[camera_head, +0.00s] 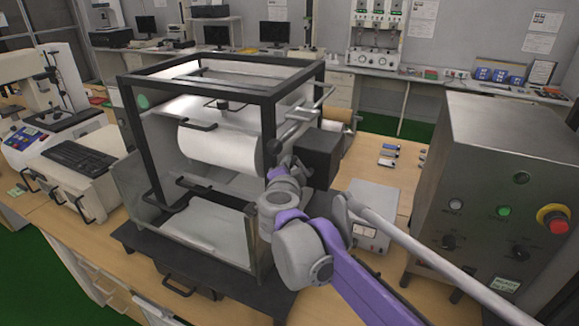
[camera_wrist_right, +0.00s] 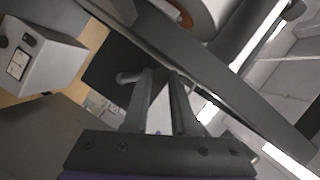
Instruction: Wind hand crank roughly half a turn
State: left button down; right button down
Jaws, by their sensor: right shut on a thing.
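The test machine is a black-framed box (camera_head: 262,122) on the bench, with a large white drum (camera_head: 218,148) inside. A grey hand crank (camera_head: 293,130) is on its right side, with a rounded grey end near the front right post. My right gripper (camera_head: 277,164) is at the crank, partly hidden by my own wrist and arm. In the right wrist view, the two fingers of my right gripper (camera_wrist_right: 162,78) are close together by a grey rod with a rounded knob (camera_wrist_right: 127,78). The gripper is shut on the crank; the exact contact is hard to see. My left gripper is out of view.
A metal control cabinet (camera_head: 505,160) with a red emergency button (camera_head: 553,219) stands at the right. A small white meter box (camera_head: 372,215) sits beside my arm. A dark box (camera_head: 318,158) is close behind my wrist. A keyboard (camera_head: 78,158) lies at the left.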

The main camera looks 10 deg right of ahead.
aim_at(302, 166)
jog(key=shift+d, duration=0.1)
jog(key=shift+s+d+r+m+t+y+p, duration=0.15)
jog(key=shift+s+d+m+t+p, duration=0.25)
jog(key=shift+m, duration=0.55)
jog(key=shift+s+d+r+m+t+y+p, duration=0.15)
jog(key=shift+d+m+t+p, duration=0.35)
jog(key=shift+m, duration=0.5)
jog(key=shift+s+d+r+m+t+p, duration=0.2)
jog(key=shift+s+d+m+t+p, duration=0.25)
jog(key=shift+m, duration=0.5)
jog(key=shift+w+a, duration=0.1)
jog(key=c, duration=1)
grip_release()
jog(key=s+a, duration=0.2)
jog(key=s, duration=0.8)
jog(key=shift+s+f+b, duration=0.2)
jog(key=shift+s+b, duration=0.15)
